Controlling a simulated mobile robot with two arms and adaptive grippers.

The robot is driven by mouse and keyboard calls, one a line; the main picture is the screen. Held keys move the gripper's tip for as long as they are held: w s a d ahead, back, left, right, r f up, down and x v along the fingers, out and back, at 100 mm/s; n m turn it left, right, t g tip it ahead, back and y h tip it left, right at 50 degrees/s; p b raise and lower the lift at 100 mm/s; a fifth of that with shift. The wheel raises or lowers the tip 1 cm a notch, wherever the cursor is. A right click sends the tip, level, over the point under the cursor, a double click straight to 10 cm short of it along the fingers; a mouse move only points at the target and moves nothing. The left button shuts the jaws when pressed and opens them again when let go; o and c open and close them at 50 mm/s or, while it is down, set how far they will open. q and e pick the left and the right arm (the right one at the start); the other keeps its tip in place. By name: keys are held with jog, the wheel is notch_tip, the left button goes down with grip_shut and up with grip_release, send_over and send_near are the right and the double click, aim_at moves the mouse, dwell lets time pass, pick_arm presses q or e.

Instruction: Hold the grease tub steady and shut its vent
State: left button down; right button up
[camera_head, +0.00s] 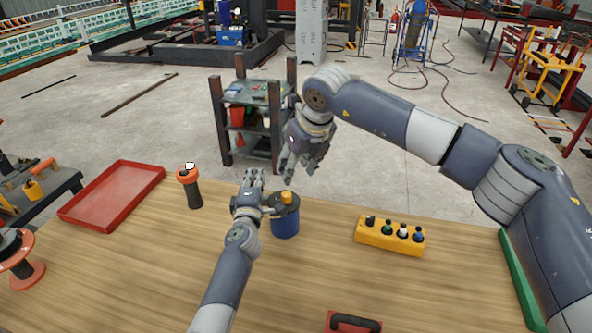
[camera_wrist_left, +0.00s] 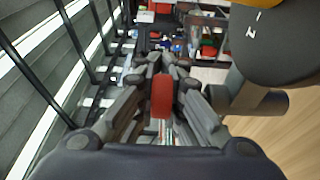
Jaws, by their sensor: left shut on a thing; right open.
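The grease tub (camera_head: 285,222) is a blue can with a dark lid and an orange-yellow vent cap (camera_head: 287,198) on top. It stands upright on the wooden table. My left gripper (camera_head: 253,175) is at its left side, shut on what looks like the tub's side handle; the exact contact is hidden. In the left wrist view a red piece (camera_wrist_left: 162,97) shows between the fingers, and the tub's dark lid (camera_wrist_left: 268,45) with a grey stub (camera_wrist_left: 258,100) is at the right. My right gripper (camera_head: 299,177) is open and empty, fingers pointing down, above and beyond the tub.
A yellow block with several coloured knobs (camera_head: 385,240) is right of the tub. A red case (camera_head: 338,324) is at the front edge. A dark shelf rack (camera_head: 218,120) stands behind the table.

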pick_arm(q)
jog(key=c, duration=1.6)
grip_release()
jog(key=shift+c, duration=0.2)
jog(key=shift+s+f, duration=0.15)
